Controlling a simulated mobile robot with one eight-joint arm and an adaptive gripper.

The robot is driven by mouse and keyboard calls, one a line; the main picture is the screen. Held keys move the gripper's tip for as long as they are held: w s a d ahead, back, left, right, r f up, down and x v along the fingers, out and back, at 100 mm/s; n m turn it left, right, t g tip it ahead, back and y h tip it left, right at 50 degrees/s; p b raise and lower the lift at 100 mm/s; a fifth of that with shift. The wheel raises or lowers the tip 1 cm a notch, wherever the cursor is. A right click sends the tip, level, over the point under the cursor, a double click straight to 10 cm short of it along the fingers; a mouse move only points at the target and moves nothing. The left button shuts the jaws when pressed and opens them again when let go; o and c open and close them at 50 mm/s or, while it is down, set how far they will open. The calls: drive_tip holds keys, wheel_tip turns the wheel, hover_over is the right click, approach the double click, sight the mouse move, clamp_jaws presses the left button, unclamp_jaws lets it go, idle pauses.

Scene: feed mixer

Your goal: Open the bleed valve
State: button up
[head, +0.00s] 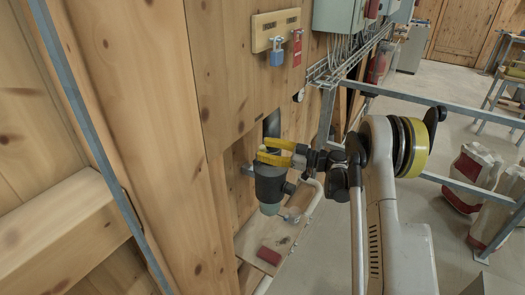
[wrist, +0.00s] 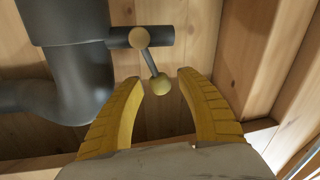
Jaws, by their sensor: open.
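The bleed valve is a small lever (wrist: 150,62) on a short grey side pipe (wrist: 160,36), with a round brass-coloured hub (wrist: 137,38) and a yellowish ball knob (wrist: 161,85) at its lower end. My gripper (wrist: 160,79) is open, its two yellow fingers pointing at the valve. The knob shows between the fingertips, with a gap on either side; how deep it lies cannot be told. In the head view my gripper (head: 262,150) is at the top of the dark pipe body (head: 268,187). The lever cannot be made out there.
A large grey curved pipe (wrist: 78,85) is close left of the valve. Wooden framing (wrist: 285,75) stands on the right. In the head view, blue (head: 277,56) and red (head: 297,47) padlocks hang above. A red object (head: 269,256) lies on a low board. A metal rail (head: 440,103) crosses the right.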

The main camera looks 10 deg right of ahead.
drive_tip(key=shift+w+a, duration=0.15)
drive_tip(key=shift+a, duration=0.1)
clamp_jaws()
